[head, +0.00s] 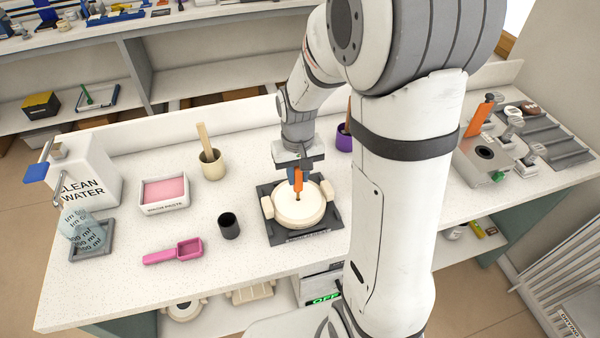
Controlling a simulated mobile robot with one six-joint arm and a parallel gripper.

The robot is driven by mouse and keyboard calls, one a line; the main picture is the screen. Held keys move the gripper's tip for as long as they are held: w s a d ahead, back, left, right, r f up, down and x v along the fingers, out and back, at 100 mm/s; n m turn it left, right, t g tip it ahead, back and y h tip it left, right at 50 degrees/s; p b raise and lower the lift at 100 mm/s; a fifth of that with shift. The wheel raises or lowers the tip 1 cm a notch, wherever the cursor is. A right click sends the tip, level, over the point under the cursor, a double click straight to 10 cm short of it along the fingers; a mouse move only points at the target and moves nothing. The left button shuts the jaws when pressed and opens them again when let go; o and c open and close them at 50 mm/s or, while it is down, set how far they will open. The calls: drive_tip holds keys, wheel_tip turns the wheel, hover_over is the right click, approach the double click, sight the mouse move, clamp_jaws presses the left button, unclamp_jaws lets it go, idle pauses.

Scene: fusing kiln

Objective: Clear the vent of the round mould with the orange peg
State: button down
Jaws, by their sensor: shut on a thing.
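The round mould (312,211) is a cream disc with a block-shaped lug on either side. It sits on a dark square tray (280,237) on the white speckled worktop. My gripper (298,178) points down over the mould and is shut on the orange peg (298,184). The peg is roughly upright, with its lower end just above or at a small dark hole (297,198) near the mould's middle. I cannot tell whether the tip is inside the hole. The fingers hide the upper part of the peg.
Left of the mould stand a dark cup (229,226), a pink scoop (174,252), a tray of pink paste (164,193) and a cream pot (213,165). A clean water container (85,175) and a measuring beaker (84,232) are farther left. A purple pot (344,140) stands behind, partly hidden by my arm.

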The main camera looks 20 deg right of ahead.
idle(0.4)
drive_tip(key=shift+r+p, duration=2.55)
drive_tip(key=shift+r, duration=0.9)
